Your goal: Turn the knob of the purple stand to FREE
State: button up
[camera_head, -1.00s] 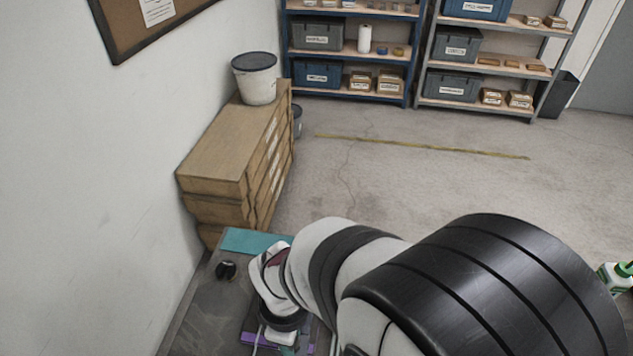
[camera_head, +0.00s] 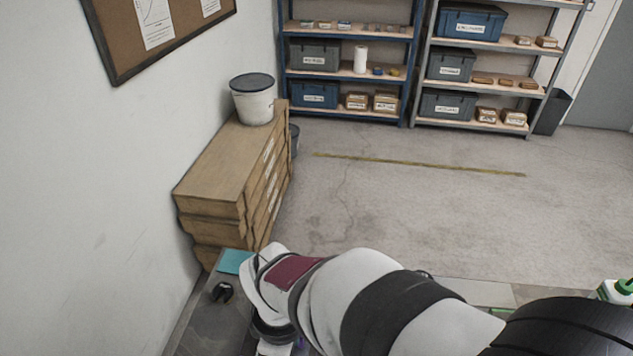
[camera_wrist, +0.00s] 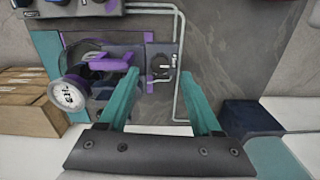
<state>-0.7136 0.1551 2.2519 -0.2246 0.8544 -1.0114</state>
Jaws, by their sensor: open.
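The purple stand (camera_wrist: 150,86) lies below my gripper in the wrist view, with purple edging and a grey plate. A purple handle-like part (camera_wrist: 112,62) sits at its left, beside a round white dial (camera_wrist: 67,94) with dark marks too small to read. A small panel (camera_wrist: 162,62) with dark and white marks shows between my finger lines. I cannot tell which part is the knob or where it points. My gripper (camera_wrist: 160,76) is open, its two teal fingers apart with nothing held between them. In the head view my arm hides nearly all of the stand.
A pale conduit (camera_wrist: 179,40) runs along the right of the stand. A brown box (camera_wrist: 30,95) lies at left and a dark blue block (camera_wrist: 250,117) at right.

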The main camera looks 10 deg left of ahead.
notch_tip(320, 180, up, 12)
jog(key=shift+f, duration=0.15)
jog(key=s+d+f+m+y, duration=0.1)
jog(key=s+d+f+m, duration=0.1)
jog(key=s+d+m, duration=0.2)
jog(key=s+d+f+m, duration=0.1)
jog(key=s+d+m, duration=0.3)
jog(key=d+m, duration=0.7)
jog(key=m, duration=0.7)
jog(key=shift+s+d+f+m+y, duration=0.15)
jog(key=shift+s+f+m+y, duration=0.25)
